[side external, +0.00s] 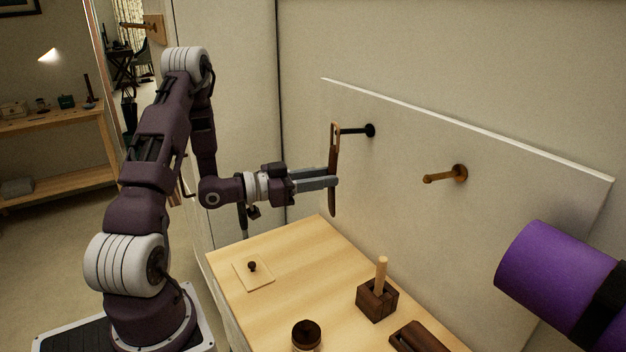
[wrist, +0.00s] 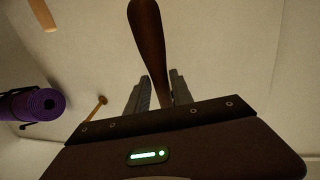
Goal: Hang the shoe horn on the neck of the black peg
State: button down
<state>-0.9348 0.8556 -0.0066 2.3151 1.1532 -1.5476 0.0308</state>
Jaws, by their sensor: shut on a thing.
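The shoe horn (side external: 333,196) is a long, narrow brown piece held upright, with a slot-like opening in its upper end. My gripper (side external: 335,182) is shut on it below the opening. The black peg (side external: 356,131) sticks out of the pale wall panel, with a round base on the panel. The peg's outer end meets the shoe horn's upper end in the side view; I cannot tell whether it is inside the opening. In the wrist view the shoe horn (wrist: 148,38) rises between the fingers, and I cannot make out the black peg.
A wooden peg (side external: 442,176) sits on the panel (side external: 480,220) to the right. A purple roll (side external: 550,267) juts in at right. The wooden table (side external: 310,260) below holds a dark block with an upright dowel (side external: 377,300), a knobbed plate (side external: 253,275) and a round jar (side external: 306,335).

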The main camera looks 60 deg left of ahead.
jog(key=shift+a+x, duration=0.15)
jog(key=shift+x, duration=0.5)
jog(key=shift+a+x, duration=0.15)
jog(key=shift+x, duration=0.5)
jog(key=shift+w+f, duration=0.5)
jog(key=shift+w, duration=0.15)
jog(key=c, duration=1)
grip_release()
jog(key=shift+c, duration=0.2)
